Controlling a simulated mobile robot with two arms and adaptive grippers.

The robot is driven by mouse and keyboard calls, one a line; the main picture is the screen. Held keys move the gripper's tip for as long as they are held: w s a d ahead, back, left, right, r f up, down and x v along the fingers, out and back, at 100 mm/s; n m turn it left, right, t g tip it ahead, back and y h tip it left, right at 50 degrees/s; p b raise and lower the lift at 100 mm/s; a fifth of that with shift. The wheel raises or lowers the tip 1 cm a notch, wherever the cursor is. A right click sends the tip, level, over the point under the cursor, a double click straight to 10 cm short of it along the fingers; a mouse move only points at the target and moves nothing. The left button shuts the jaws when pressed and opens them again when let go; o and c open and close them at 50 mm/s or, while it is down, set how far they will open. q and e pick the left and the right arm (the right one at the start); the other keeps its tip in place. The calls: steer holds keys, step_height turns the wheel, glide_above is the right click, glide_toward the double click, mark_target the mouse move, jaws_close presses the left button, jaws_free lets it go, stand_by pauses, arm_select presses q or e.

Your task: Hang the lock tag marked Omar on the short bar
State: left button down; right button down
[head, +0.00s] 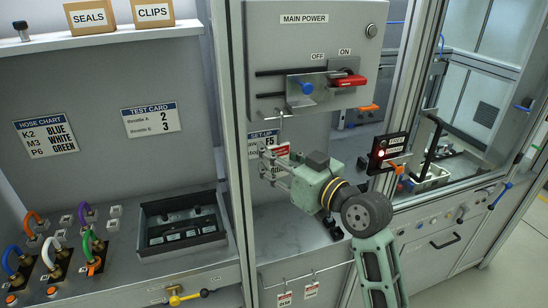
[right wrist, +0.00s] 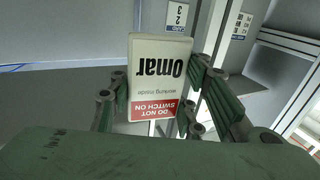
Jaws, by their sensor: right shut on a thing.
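My right gripper (head: 275,165) is in front of the middle panel, below the main power box, and its fingers are shut on a lock tag. In the right wrist view the tag (right wrist: 157,75) is white with a red band, reads Omar upside down, and sits between the fingers. In the head view the tag (head: 283,151) shows partly behind the fingers. On the power box, a short black bar (head: 269,95) sits below a longer black bar (head: 290,71), both left of the switch bracket. The tag is apart from both. My left gripper is out of view.
The box has a red switch handle (head: 348,80) and a blue knob (head: 306,87). A set-up card (head: 262,142) is partly hidden by the gripper. Two other tags (head: 284,298) hang on a low rail.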

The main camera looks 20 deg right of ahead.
stand_by(0.3)
steer(key=c, duration=1)
jaws_free()
steer(key=shift+f, duration=0.1)
